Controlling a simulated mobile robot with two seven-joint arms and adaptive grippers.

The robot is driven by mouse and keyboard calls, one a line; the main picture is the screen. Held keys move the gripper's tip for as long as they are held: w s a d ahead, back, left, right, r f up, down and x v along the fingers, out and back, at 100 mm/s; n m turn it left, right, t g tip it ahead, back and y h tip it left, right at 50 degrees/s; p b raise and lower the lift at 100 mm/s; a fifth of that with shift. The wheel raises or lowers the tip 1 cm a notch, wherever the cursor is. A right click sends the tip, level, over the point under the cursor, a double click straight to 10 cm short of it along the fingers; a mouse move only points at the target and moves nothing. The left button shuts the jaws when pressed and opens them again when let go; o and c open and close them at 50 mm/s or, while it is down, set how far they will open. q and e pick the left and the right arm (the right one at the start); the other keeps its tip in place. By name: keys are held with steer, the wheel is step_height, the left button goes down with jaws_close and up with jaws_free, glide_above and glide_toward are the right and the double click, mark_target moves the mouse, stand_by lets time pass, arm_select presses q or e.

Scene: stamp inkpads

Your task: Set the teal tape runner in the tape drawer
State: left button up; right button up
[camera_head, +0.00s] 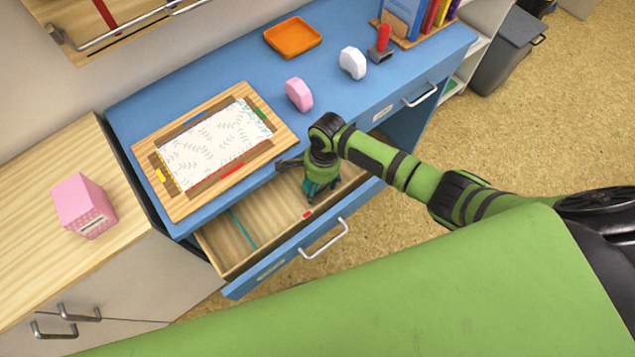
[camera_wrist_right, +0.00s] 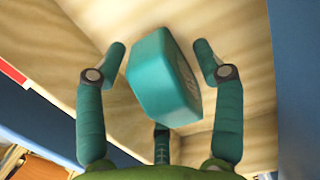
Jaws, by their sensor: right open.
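The teal tape runner (camera_wrist_right: 164,76) is a rounded block with a pale round face on its side. In the right wrist view it sits between the spread fingers of my right gripper (camera_wrist_right: 160,72), with gaps on both sides, against a pale wooden surface. In the head view my right gripper (camera_head: 312,198) points down inside the open wooden drawer (camera_head: 228,247) of the blue desk, and the runner cannot be told apart from the fingers there. The drawer's front label is too small to read. My left gripper is not in view.
A wooden board (camera_head: 160,208) with a patterned sheet lies on the desk above the drawer. Pink (camera_head: 299,95) and white (camera_head: 352,63) rounded blocks, an orange tray (camera_head: 293,37) and a red-handled stamp (camera_head: 381,45) stand farther back. A closed drawer (camera_head: 405,100) is to the right.

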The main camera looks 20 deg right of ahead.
steer(key=shift+r, duration=0.1)
steer(key=r, duration=0.4)
steer(key=d+r, duration=0.1)
steer(key=r, duration=0.3)
steer(key=r+p, duration=0.1)
steer(key=r, duration=0.3)
steer(key=shift+w+d+r, duration=0.1)
steer(key=shift+w+d, duration=0.1)
steer(key=shift+w, duration=0.05)
